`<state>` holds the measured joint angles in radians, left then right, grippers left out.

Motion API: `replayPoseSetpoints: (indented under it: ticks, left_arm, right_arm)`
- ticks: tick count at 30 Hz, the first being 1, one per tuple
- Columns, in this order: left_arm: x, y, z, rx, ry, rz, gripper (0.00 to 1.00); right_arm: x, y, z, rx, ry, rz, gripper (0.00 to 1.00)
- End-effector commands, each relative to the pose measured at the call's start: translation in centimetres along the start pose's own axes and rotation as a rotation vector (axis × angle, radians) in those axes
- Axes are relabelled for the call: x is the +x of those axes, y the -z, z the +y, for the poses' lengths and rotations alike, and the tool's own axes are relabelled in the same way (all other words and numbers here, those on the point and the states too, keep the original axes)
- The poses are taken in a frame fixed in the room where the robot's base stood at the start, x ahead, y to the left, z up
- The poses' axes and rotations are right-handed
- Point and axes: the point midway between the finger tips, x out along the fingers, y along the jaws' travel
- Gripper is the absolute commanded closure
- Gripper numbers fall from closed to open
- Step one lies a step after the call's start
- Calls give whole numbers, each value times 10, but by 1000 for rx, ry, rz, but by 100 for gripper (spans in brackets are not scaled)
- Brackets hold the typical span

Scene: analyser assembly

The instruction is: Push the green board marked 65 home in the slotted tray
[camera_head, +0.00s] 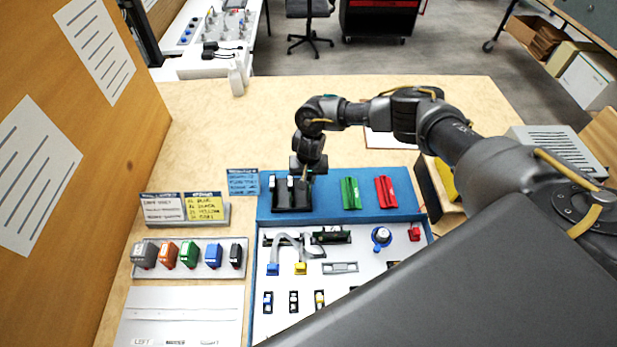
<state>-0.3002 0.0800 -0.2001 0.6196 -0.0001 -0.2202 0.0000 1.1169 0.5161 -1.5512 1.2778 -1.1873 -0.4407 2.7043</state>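A green board (350,193) with small white marks lies in the blue strip at the back of the blue-framed tray (331,216). I cannot read a 65 on it. A red board (386,191) lies to its right, and a black slotted block (292,194) to its left. My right gripper (306,176) points down over the back right part of the black block. Its fingertips are too small and dark to tell open from shut, or whether they touch anything. A green block (189,254) also stands in the grey rack at the left. My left gripper is not in view.
The grey rack (216,270) holds several coloured blocks. The tray's white panel carries connectors and a blue knob (381,236). Label cards (183,208) stand behind the rack. A wooden panel (60,180) rises at the left.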

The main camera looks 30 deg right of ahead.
Motion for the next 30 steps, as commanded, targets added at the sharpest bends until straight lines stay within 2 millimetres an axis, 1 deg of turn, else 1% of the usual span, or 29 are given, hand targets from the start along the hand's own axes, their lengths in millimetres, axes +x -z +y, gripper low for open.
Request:
replayPoseSetpoints:
  ticks: [7,30]
  left_arm:
    - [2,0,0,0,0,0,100]
    - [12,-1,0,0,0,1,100]
  right_arm:
    - [3,0,0,0,0,0,100]
    - [26,-4,0,1,0,0,100]
